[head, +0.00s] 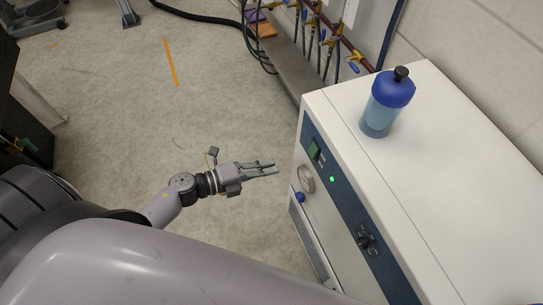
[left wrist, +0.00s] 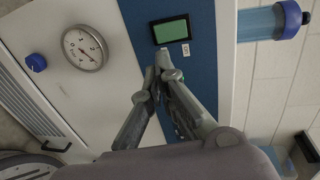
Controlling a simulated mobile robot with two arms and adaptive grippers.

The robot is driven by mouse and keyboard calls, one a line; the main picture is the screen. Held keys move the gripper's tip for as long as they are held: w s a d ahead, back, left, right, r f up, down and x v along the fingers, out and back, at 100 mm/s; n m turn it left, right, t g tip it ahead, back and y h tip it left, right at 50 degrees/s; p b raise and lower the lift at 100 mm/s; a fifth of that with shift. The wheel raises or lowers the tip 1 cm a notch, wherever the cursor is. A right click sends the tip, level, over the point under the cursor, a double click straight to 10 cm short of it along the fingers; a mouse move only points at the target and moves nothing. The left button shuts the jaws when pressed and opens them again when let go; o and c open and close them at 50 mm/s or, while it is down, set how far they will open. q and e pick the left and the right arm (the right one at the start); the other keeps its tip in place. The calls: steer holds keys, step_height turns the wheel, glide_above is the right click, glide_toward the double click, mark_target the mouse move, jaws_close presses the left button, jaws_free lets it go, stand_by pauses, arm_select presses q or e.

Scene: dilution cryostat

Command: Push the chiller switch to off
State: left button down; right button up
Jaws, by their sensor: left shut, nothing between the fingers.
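The chiller is a white box (head: 455,165) with a blue front strip. My right gripper is not in view.
A blue-capped bottle (head: 387,102) stands on the chiller top. A round gauge (head: 306,178), a blue knob (head: 299,197) and a black fitting (head: 366,239) are on the front. Pipes and hoses (head: 322,40) run along the wall. The floor left of the chiller is clear.

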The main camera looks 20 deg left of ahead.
mark_target(311, 157)
arm_select(q)
steer(key=b+x, duration=0.1)
steer(key=x, duration=0.9)
steer(key=shift+w+f, duration=0.15)
steer(key=shift+w+d+b, duration=0.3)
steer(key=shift+w+d, duration=0.05)
steer(key=shift+w, duration=0.05)
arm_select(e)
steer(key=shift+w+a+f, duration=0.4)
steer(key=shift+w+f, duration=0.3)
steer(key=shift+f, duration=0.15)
arm_select(q)
steer(key=shift+f, duration=0.1)
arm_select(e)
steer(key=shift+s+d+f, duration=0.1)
arm_select(q)
steer(key=t+h+b, duration=0.1)
steer(key=b, duration=0.4)
steer(key=d+f+t+h+b, duration=0.1)
steer(key=b, duration=0.4)
steer(key=shift+w, duration=0.4)
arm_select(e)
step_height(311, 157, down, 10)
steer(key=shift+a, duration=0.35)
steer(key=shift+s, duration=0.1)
